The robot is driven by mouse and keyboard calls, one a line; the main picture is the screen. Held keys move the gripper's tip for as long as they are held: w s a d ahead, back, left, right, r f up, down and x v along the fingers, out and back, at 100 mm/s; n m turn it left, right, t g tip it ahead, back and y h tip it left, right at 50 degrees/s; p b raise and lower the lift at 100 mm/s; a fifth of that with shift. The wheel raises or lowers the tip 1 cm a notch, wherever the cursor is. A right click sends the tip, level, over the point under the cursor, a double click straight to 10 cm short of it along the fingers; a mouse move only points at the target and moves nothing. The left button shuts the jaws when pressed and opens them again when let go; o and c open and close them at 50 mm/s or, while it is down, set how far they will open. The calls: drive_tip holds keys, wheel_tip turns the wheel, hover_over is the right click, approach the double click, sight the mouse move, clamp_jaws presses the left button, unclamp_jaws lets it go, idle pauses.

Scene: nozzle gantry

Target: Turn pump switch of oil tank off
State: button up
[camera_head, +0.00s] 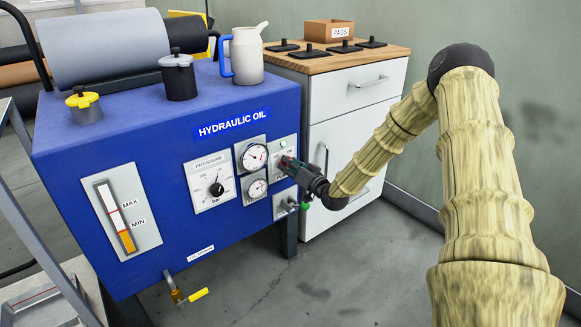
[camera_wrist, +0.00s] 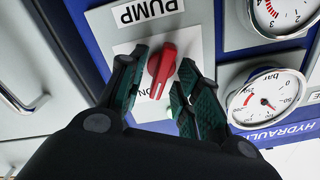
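The blue oil tank (camera_head: 150,180) labelled HYDRAULIC OIL stands at the left in the head view. Its pump panel (camera_head: 284,150) is at the right end of the front face, partly hidden by my gripper (camera_head: 293,166). The wrist view shows the red pump switch (camera_wrist: 162,70) on a white plate below a PUMP label (camera_wrist: 148,9). Part of the word ON shows beside the switch's lower end. My gripper (camera_wrist: 153,90) is open, one finger on each side of the switch, with gaps visible.
Two dial gauges (camera_head: 254,157) (camera_head: 257,189) and a pressure dial plate (camera_head: 210,184) sit left of the gripper. A white drawer cabinet (camera_head: 340,138) stands behind. A yellow-handled valve (camera_head: 196,295) hangs under the tank.

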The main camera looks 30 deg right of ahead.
drive_tip(key=shift+c, duration=0.2)
clamp_jaws()
drive_tip(key=shift+n, duration=0.3)
drive_tip(key=n+p, duration=0.2)
drive_tip(key=n, duration=0.3)
drive_tip(key=n+p, duration=0.3)
drive_tip(key=n, duration=0.3)
drive_tip(key=shift+s+a, duration=0.1)
drive_tip(key=shift+a, duration=0.1)
drive_tip(key=shift+n, duration=0.3)
